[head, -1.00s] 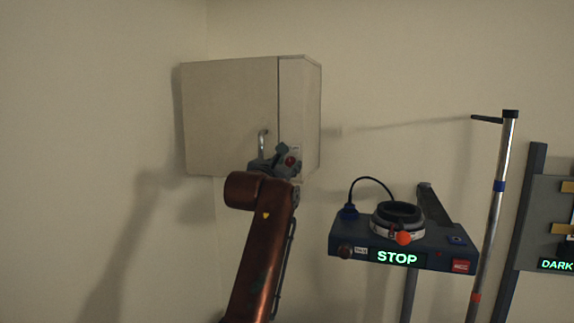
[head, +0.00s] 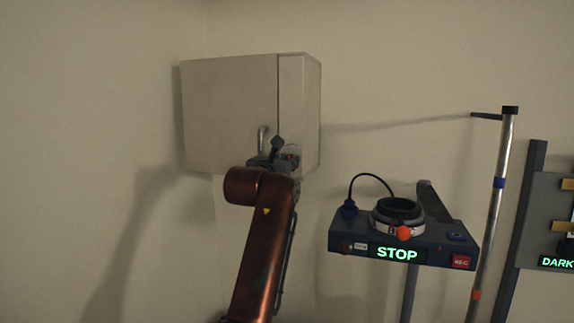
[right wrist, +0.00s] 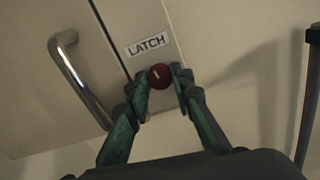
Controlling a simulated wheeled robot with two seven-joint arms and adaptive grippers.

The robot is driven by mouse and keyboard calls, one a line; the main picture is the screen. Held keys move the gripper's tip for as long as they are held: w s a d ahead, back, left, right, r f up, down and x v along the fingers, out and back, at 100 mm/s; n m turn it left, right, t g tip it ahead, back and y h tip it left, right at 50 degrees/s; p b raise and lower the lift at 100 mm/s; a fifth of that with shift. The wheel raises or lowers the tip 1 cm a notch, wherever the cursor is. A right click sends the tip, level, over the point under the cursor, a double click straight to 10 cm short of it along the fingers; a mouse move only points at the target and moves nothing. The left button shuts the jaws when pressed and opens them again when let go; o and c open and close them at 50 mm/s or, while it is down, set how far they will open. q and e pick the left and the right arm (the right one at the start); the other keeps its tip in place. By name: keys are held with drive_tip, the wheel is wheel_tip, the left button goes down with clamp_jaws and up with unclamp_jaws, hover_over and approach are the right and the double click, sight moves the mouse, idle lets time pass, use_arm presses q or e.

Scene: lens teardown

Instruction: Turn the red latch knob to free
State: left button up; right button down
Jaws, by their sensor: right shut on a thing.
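The red latch knob (right wrist: 160,76) sits on the narrow right-hand panel of a pale wall cabinet, just below a white "LATCH" label (right wrist: 147,45). A short white mark shows on its face. My right gripper (right wrist: 158,84) has its two green fingers on either side of the knob, shut on it. In the head view, my right gripper (head: 279,158) is at the lower front of the cabinet (head: 228,100) and mostly hides the knob; only a little red shows there. My left gripper is not in view.
A metal door handle (right wrist: 77,78) stands left of the knob, close to my gripper; it also shows in the head view (head: 262,137). Right of the cabinet are a dark console (head: 345,250) reading "STOP" and a metal pole (head: 493,200). The wall left is bare.

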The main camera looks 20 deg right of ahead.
drive_tip(key=shift+n+b, duration=2.6)
drive_tip(key=shift+n, duration=5.6)
drive_tip(key=c, duration=1.7)
unclamp_jaws()
drive_tip(key=shift+w+a, duration=0.1)
drive_tip(key=v, duration=1.2)
